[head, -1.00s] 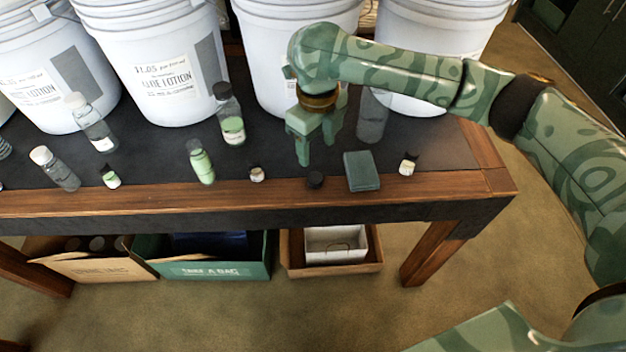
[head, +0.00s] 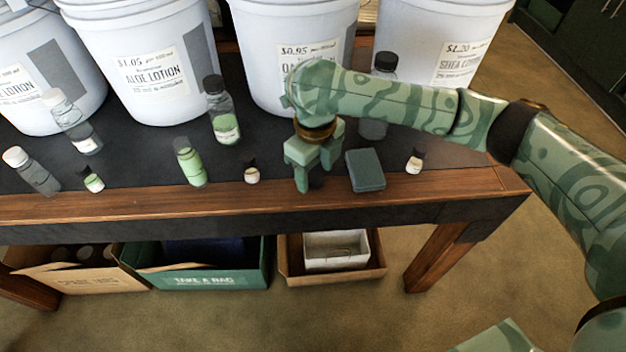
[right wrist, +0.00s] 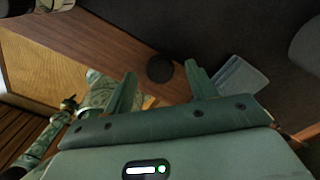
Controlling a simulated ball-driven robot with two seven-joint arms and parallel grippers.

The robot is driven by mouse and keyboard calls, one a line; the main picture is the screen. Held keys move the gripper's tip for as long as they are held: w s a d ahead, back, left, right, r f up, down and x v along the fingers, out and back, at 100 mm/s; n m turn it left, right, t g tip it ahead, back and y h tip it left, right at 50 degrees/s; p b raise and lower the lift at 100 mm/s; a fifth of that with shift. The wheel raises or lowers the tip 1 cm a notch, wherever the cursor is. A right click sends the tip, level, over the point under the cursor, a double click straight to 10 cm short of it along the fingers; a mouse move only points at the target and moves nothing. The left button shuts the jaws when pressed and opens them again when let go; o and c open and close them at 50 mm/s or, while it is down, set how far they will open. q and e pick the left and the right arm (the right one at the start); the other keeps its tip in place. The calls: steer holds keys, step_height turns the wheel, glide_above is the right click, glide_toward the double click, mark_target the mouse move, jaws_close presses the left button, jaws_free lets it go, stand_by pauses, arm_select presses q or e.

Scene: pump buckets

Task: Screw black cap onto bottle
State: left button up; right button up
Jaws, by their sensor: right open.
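The black cap (right wrist: 160,69) lies on the table's wooden front strip. In the right wrist view it is just beyond and between the fingertips of my right gripper (right wrist: 160,75). In the head view my right gripper (head: 315,180) is open, pointing down over the cap, which is mostly hidden behind the fingers. The green-filled bottle (head: 190,163) stands to the left with no cap visible on it. In the right wrist view, a small green patterned limb at the left seems to be my left arm, its gripper (right wrist: 68,103) too small to read.
A grey-green box (head: 365,170) lies just right of my right gripper. A small white jar (head: 252,174) and another (head: 414,163) flank it. Several capped bottles and large lotion buckets (head: 150,70) stand behind. Boxes (head: 205,275) sit below the table (head: 440,188).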

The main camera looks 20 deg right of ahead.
steer(key=shift+f, duration=0.65)
steer(key=shift+r, duration=0.2)
steer(key=c, duration=1.1)
steer(key=shift+o, duration=0.2)
steer(key=shift+r, duration=0.1)
